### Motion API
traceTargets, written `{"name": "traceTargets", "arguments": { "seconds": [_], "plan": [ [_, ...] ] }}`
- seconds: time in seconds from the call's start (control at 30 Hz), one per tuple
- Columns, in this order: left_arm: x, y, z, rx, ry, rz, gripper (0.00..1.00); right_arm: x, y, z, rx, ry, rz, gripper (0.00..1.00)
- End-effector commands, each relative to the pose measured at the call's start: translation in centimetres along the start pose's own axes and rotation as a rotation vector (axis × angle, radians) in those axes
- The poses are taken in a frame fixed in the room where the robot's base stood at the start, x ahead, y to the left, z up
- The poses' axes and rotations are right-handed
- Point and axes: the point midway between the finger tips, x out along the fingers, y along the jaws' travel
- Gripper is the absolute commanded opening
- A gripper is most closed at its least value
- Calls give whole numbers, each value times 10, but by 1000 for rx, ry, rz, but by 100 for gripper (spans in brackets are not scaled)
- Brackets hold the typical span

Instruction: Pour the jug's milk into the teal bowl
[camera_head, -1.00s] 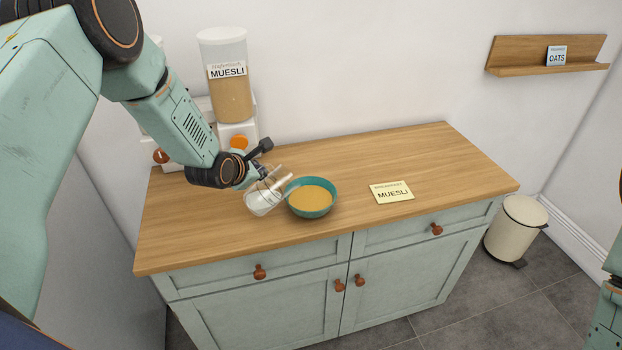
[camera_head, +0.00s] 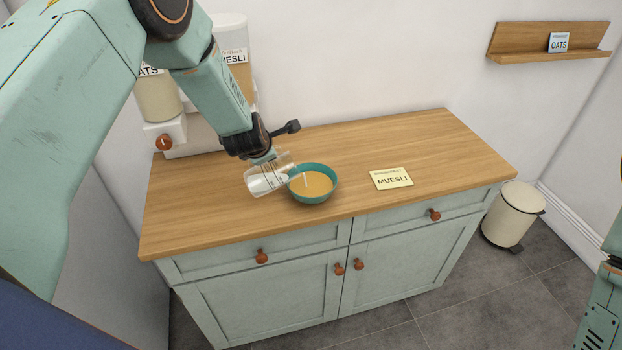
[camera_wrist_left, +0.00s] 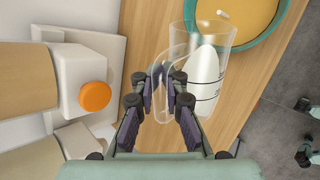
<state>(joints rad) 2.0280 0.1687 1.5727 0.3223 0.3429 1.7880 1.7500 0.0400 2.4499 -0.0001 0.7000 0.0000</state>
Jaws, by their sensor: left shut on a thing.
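The clear glass jug (camera_head: 266,181) is tilted steeply to the right, with its mouth over the left rim of the teal bowl (camera_head: 312,198). White milk lies slanted inside the jug (camera_wrist_left: 207,75) in the left wrist view. A small white streak shows over the bowl's tan contents, seemingly milk falling from the jug. The bowl (camera_wrist_left: 262,44) stands upright on the counter. My left gripper (camera_head: 264,158) is shut on the jug's handle, clearer in the left wrist view (camera_wrist_left: 168,76).
The wooden counter (camera_head: 420,140) is clear right of the bowl except for a muesli card (camera_head: 391,179). Cereal dispensers (camera_head: 160,100) stand at the back left, partly behind my arm. A wall shelf (camera_head: 500,45) holds an oats card. A bin (camera_head: 513,212) stands on the floor.

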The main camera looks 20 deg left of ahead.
Motion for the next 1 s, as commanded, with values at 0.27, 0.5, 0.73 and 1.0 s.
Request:
{"name": "traceTargets", "arguments": {
  "seconds": [0.27,0.5,0.73,1.0],
  "plan": [
    [2,-1,4,21,21,-1,0,0,0,0,0,0,0,40],
    [0,0,8,35,40,3,0,-1,0,0,0,0,0,40],
    [2,0,13,49,57,3,0,0,0,0,0,0,0,40],
    [1,-1,19,65,75,-1,0,0,0,0,0,0,0,40]
  ]
}}
